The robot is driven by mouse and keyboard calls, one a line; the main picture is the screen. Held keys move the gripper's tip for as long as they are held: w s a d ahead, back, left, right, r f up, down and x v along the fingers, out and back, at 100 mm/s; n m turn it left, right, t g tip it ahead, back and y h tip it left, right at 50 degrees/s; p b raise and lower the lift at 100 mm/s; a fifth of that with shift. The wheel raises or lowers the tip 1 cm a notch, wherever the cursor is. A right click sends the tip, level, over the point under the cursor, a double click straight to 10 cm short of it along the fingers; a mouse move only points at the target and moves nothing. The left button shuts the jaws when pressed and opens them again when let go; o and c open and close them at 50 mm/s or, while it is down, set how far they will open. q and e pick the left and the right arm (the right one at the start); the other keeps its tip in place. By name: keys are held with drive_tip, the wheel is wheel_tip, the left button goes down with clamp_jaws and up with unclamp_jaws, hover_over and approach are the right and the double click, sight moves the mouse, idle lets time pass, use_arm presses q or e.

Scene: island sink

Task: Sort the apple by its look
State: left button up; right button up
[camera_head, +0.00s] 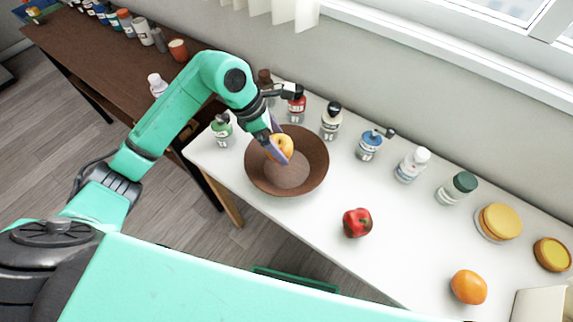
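A yellow-orange apple-like fruit (283,146) is between the fingers of my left gripper (279,150), over the brown bowl (318,168). The gripper appears closed on it; whether the fruit touches the bowl cannot be told. A red apple (357,222) rests on the white table to the right of the bowl. An orange (468,287) lies near the table's front right. My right gripper is not in view.
Several bottles, including a white one (412,165) and a blue-labelled one (369,146), line the back of the white table (310,225). Yellow-topped round containers (499,222) stand at right. A dark wooden table (100,70) with bottles is at left.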

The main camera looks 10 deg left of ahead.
use_arm(q)
drive_tip(key=shift+w, duration=0.1)
drive_tip(key=b+v, duration=0.2)
drive_tip(key=v, duration=1.2)
drive_tip(key=shift+r, duration=0.25)
drive_tip(key=shift+a, duration=0.1)
